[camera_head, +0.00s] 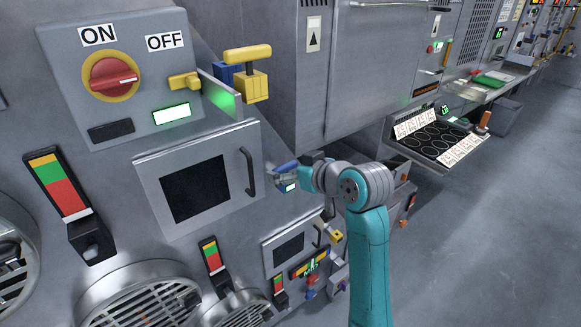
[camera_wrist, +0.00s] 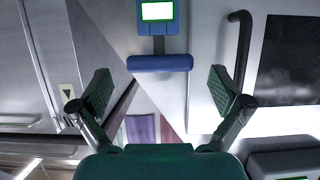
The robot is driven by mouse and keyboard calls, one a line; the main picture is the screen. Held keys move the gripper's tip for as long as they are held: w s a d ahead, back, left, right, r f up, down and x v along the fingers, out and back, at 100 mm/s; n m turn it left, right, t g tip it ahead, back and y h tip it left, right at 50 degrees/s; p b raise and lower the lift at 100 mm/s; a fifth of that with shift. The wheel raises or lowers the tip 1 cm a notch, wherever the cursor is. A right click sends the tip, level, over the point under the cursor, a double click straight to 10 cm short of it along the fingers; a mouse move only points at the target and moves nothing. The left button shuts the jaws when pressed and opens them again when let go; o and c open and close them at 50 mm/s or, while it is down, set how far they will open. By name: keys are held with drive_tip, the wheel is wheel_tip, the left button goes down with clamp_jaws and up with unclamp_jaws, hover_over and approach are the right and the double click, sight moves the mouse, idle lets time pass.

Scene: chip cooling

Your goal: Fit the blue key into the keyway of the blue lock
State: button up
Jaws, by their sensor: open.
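A blue T-shaped piece, which looks like the blue key, has a blue bar (camera_wrist: 160,63), a short stem and a blue body with a lit screen (camera_wrist: 157,12). In the head view its blue bar (camera_head: 286,166) shows by my gripper (camera_head: 290,179). In the wrist view my gripper (camera_wrist: 160,88) is open, its two fingers spread either side of the bar's line, with visible gaps and nothing held. Another blue piece (camera_head: 224,73), possibly the blue lock, is partly hidden behind a yellow T-handled piece (camera_head: 250,84). I cannot see its keyway.
The panel has a red ON/OFF knob (camera_head: 112,76) and a yellow fixture (camera_head: 184,82). An oven-like door with a dark handle (camera_head: 248,172) is close to my gripper; the handle shows in the wrist view (camera_wrist: 241,50). Lower controls (camera_head: 310,264) are below. Floor at right is clear.

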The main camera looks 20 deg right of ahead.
drive_tip(key=shift+s, duration=0.1)
drive_tip(key=v, duration=1.2)
drive_tip(key=s+a+f+m+h, duration=0.15)
drive_tip(key=s+f, duration=0.25)
drive_tip(key=f, duration=0.4)
drive_tip(key=s+f+m+t+h, duration=0.15)
drive_tip(key=s+f, duration=0.25)
drive_tip(key=f, duration=0.4)
drive_tip(key=s+a+f+m, duration=0.15)
drive_tip(key=s+f, duration=0.25)
drive_tip(key=f, duration=0.4)
drive_tip(key=s+a+f+h, duration=0.1)
drive_tip(key=s+f, duration=0.1)
drive_tip(key=s, duration=2.7)
drive_tip(key=shift+n, duration=0.45)
